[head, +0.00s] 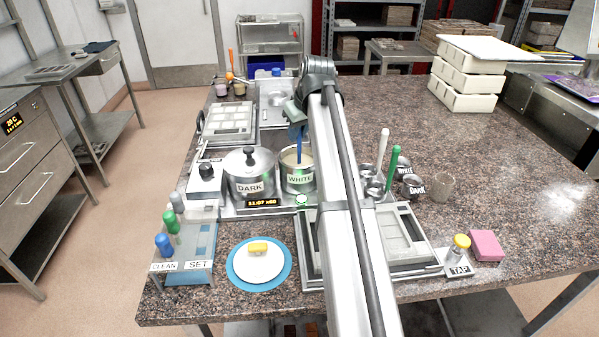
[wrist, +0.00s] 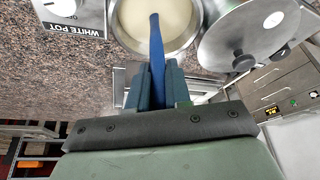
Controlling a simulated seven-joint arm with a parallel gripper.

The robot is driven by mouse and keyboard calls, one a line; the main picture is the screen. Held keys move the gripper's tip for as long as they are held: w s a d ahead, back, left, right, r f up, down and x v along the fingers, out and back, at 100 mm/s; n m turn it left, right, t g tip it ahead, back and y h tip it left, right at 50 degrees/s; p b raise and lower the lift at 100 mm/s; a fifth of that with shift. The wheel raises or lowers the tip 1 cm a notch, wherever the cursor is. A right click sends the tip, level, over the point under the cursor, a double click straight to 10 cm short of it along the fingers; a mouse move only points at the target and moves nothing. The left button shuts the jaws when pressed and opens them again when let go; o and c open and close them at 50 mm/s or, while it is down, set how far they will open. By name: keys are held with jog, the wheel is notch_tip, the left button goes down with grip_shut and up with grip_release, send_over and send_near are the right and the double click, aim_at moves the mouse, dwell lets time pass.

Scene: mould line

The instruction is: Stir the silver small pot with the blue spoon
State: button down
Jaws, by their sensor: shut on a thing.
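The silver small pot (head: 298,181), labelled WHITE, stands open on the metal unit in the middle of the bench and holds a cream-coloured liquid. In the wrist view the pot (wrist: 196,42) is at the top, partly cut off by the frame. My gripper (wrist: 157,78) is shut on the blue spoon (wrist: 156,45) above the near side of the pot. The spoon (head: 299,142) stands nearly upright in the head view and runs down into the pot. Its lower end is hidden in the liquid. My arm covers the space right of the pot.
A lidded silver pot (head: 249,180) labelled DARK stands close on the left. Several tools with white and green handles (head: 393,166) stand right of my arm. A plate (head: 259,266) lies in front. The bench's right side is mostly clear.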

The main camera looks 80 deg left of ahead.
jog(key=shift+s+r, duration=0.1)
jog(key=shift+r, duration=0.05)
dwell(0.7)
notch_tip(320, 180, up, 8)
dwell(1.5)
jog(key=shift+r, duration=0.2)
dwell(1.1)
notch_tip(320, 180, up, 4)
jog(key=shift+f, duration=0.1)
dwell(0.4)
dwell(0.5)
